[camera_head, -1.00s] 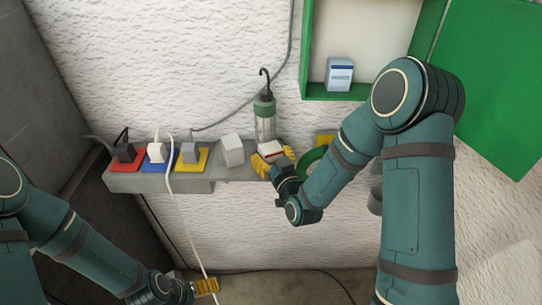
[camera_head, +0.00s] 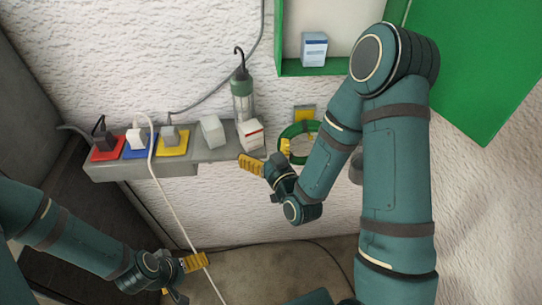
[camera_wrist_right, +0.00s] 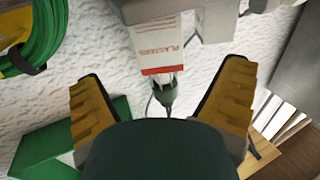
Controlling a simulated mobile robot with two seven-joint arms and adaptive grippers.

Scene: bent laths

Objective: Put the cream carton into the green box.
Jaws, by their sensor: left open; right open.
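The green box (camera_head: 318,69) is on the wall at the top of the head view. My left gripper (camera_head: 190,280) is open and low, near the white cable. I cannot tell which carton is the cream one.
The grey ledge (camera_head: 140,172) bears red, blue and yellow sockets with plugs, a plain pale block (camera_head: 211,131) and a hand lamp (camera_head: 242,98). A green coil (camera_head: 287,146) hangs right of the ledge. A white cable (camera_head: 172,212) hangs down. The green door (camera_head: 485,65) stands open.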

